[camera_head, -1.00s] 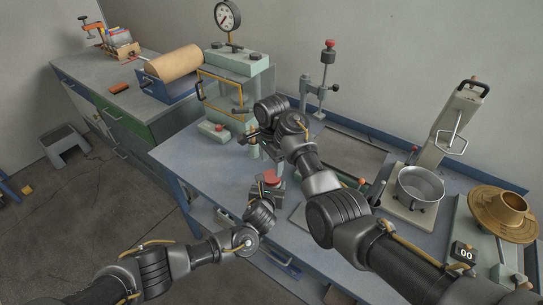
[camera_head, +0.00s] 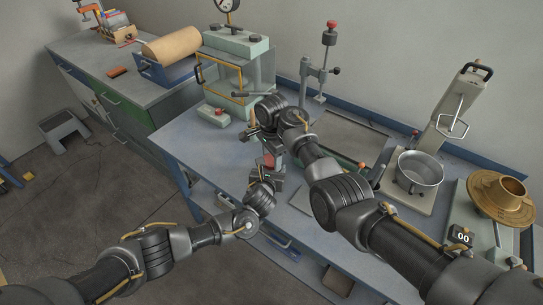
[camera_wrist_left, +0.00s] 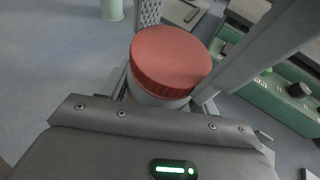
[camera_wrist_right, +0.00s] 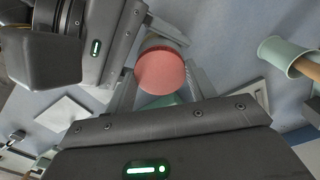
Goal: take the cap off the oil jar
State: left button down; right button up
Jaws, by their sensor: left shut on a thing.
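The oil jar (camera_wrist_left: 152,97) is held upright between the fingers of my left gripper (camera_wrist_left: 165,100). Its round red cap (camera_wrist_left: 170,58) sits on top of the jar. The cap also shows in the right wrist view (camera_wrist_right: 160,70) and partly in the head view (camera_head: 268,161). My left gripper (camera_head: 264,182) is shut on the jar above the bench's front part. My right gripper (camera_wrist_right: 162,92) is at the cap, its fingers on either side with visible gaps, so it looks open. The jar's body is mostly hidden by the cap and grippers.
A mint cup (camera_wrist_right: 288,55) with a wooden handle stands close to my right gripper. Behind is a mint press with a yellow-framed door (camera_head: 222,75). A metal pan (camera_head: 420,168) and a brass flanged part (camera_head: 497,197) are at right.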

jog(key=n, duration=0.4)
jog(key=shift+n, duration=0.4)
jog(key=shift+c, duration=0.2)
jog(key=n, duration=0.2)
jog(key=shift+n, duration=0.4)
jog(key=n, duration=0.5)
jog(key=shift+n, duration=0.3)
jog(key=n, duration=0.3)
jog(key=shift+a+n, duration=0.1)
jog(key=shift+n, duration=0.3)
jog(key=o, duration=1.1)
